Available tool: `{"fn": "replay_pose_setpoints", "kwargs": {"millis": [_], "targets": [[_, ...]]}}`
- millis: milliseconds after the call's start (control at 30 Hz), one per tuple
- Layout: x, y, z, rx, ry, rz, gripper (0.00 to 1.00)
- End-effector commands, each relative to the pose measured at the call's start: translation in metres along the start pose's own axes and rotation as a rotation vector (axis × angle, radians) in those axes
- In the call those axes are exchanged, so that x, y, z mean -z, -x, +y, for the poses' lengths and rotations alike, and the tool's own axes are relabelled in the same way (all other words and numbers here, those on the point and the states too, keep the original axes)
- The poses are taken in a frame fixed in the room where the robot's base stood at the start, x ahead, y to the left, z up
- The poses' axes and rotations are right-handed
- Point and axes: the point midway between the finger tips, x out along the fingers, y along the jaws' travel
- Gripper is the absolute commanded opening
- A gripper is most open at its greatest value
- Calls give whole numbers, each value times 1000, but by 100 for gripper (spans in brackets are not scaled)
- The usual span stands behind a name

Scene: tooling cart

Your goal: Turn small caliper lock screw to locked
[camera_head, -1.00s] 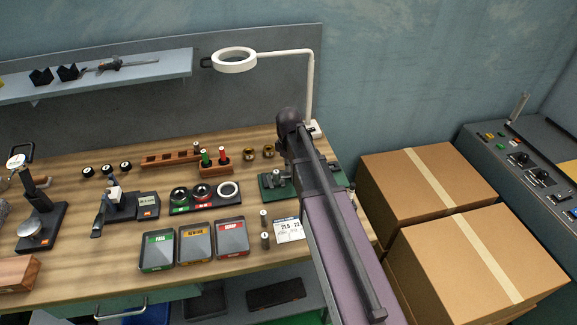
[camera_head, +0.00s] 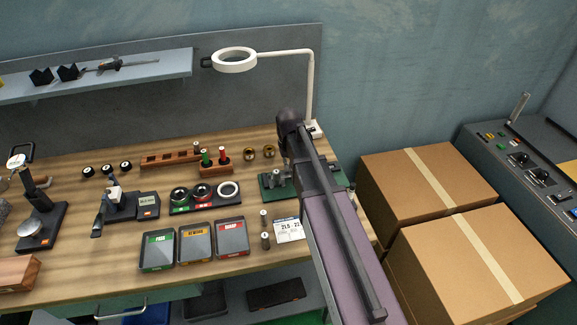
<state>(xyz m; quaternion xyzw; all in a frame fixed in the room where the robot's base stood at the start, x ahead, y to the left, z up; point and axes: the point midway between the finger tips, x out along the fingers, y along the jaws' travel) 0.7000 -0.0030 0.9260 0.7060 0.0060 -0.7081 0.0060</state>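A long thin caliper-like tool (camera_head: 112,65) lies on the grey wall shelf at the upper left. It is too small for me to make out a lock screw or its setting. A dark gauge with a small display (camera_head: 133,206) stands on the bench at the left, with a pale block on top. I cannot tell whether it is the small caliper. My arm reaches over the right end of the bench, and its own links hide my gripper.
Pass, rework and scrap trays (camera_head: 195,243) stand at the bench front. A green fixture (camera_head: 271,192) is beside my arm. A ring lamp (camera_head: 234,60) hangs over the back. Cardboard boxes (camera_head: 425,185) stand at the right. Bare wood (camera_head: 90,240) shows at front left.

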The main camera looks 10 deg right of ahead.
Motion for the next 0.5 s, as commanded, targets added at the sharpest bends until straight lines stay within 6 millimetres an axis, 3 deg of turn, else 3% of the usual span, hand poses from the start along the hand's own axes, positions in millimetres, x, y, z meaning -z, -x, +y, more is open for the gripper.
{"fn": "replay_pose_setpoints", "kwargs": {"millis": [500], "targets": [[0, 0, 0, 0, -116, -1, 0]]}}
